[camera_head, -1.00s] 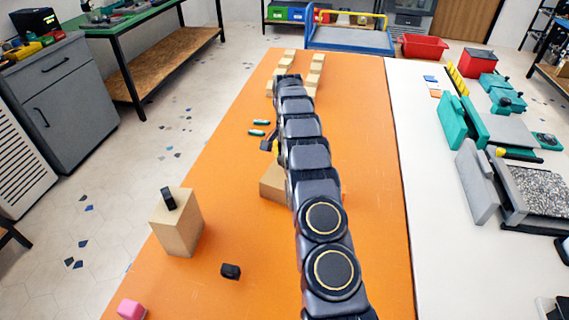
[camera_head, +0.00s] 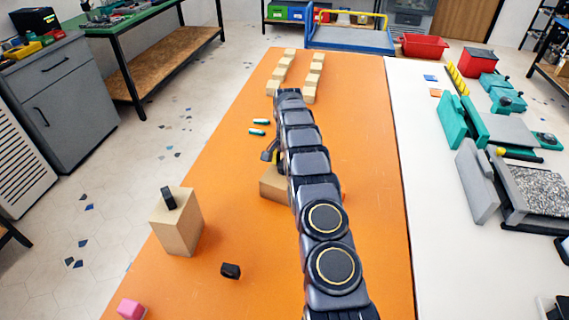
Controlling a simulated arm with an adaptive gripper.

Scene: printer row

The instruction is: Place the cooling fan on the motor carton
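A tan carton (camera_head: 178,228) stands at the left of the orange table with a small black part (camera_head: 168,197) upright on top. A second tan carton (camera_head: 273,187) stands near the middle, partly hidden by my arm. A small black block (camera_head: 230,271) lies on the table in front. I cannot tell which black item is the cooling fan or which carton is the motor carton. My gripper (camera_head: 270,155) shows only in part beside my arm, above the middle carton. Its fingertips, and anything between them, are not clear.
Several tan blocks (camera_head: 277,82) stand in two rows at the far end. A white bench (camera_head: 400,140) with printer parts runs along the right.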

